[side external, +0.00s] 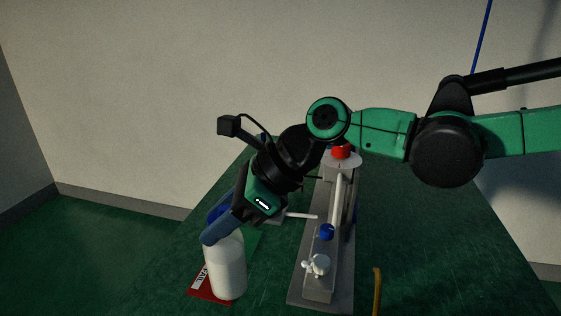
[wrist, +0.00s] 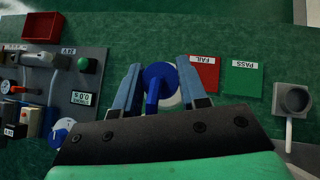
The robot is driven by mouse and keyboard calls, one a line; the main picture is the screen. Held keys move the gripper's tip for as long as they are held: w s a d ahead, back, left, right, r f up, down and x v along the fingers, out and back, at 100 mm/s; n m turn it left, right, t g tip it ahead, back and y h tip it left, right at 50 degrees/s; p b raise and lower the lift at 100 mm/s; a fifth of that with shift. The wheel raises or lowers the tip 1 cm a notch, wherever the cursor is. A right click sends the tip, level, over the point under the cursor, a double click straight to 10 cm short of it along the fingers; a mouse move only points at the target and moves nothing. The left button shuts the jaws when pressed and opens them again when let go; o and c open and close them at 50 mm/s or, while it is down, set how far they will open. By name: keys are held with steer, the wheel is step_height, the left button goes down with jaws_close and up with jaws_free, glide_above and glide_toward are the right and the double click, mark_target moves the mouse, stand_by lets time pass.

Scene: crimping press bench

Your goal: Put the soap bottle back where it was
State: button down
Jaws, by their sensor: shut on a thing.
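The soap bottle is white with a blue pump top. In the side external view its white body (side external: 226,268) stands roughly upright at the front left of the green bench, overlapping the red FAIL pad (side external: 200,283). In the wrist view its blue pump head (wrist: 158,78) shows between the fingers, with the body mostly hidden below. My gripper (side external: 220,226) reaches down at a slant and is shut on the bottle near its top; its fingers flank the pump in the wrist view (wrist: 159,68). I cannot tell whether the bottle's base touches the surface.
A grey press with a red knob (side external: 341,152) stands right of the bottle. The wrist view shows a green PASS pad (wrist: 241,78), a grey cup-like fixture (wrist: 293,98), a control panel (wrist: 90,60) and a red tray (wrist: 43,27). Bare bench lies between panel and gripper.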

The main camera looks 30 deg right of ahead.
mark_target(228, 267)
steer(key=shift+f, duration=4.4)
steer(key=shift+c, duration=2.4)
jaws_free()
